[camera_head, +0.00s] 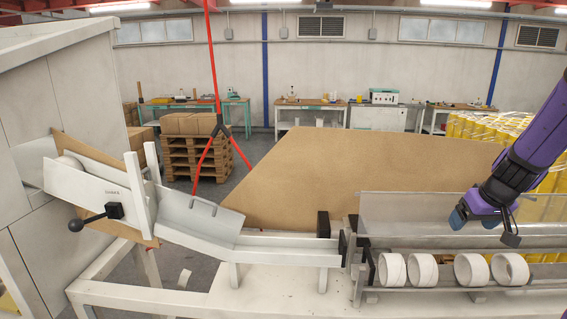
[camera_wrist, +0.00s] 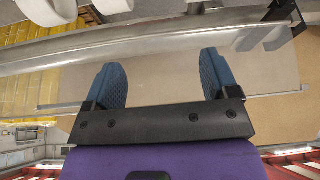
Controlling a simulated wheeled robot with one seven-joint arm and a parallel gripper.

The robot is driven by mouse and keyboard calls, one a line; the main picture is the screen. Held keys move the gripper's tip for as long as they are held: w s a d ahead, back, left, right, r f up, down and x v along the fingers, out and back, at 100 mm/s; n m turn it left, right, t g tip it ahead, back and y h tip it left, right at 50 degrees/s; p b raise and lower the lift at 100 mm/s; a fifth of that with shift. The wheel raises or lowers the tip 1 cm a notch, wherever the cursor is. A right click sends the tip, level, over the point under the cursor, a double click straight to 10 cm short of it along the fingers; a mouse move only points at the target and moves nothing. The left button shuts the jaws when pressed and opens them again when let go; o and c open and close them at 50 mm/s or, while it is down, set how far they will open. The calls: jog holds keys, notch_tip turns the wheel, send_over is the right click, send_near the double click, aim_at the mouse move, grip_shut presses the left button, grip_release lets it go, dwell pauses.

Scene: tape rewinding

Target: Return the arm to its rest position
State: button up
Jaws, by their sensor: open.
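My gripper (camera_head: 474,214) hangs at the right side of the head view, at the end of my purple and black arm, above and behind the row of white tape rolls (camera_head: 472,270). In the wrist view, my gripper (camera_wrist: 166,84) shows two blue fingers spread wide apart with nothing between them. It is apart from the rolls. Several rolls stand on edge in a metal rail (camera_head: 440,291) at the lower right. Parts of the rolls also show at the top of the wrist view (camera_wrist: 48,10).
A machine with a white chute (camera_head: 190,225) and black-knobbed lever (camera_head: 95,219) is at the left. Yellow stacked goods (camera_head: 480,128) stand behind my arm.

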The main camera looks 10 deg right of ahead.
jog(key=s+a+r+n, duration=0.1)
jog(key=s+a+r, duration=0.1)
jog(key=a+r, duration=0.4)
jog(key=s+a+r+n, duration=0.15)
jog(key=a+r, duration=0.25)
jog(key=a, duration=0.5)
jog(key=s+a+r, duration=0.3)
jog(key=s+a, duration=0.1)
jog(key=s, duration=0.2)
jog(key=s+a+r, duration=0.3)
jog(key=s+a, duration=0.1)
jog(key=s, duration=0.3)
jog(key=shift+s+a+t+y, duration=0.3)
jog(key=shift+a, duration=0.1)
jog(key=shift+m, duration=0.25)
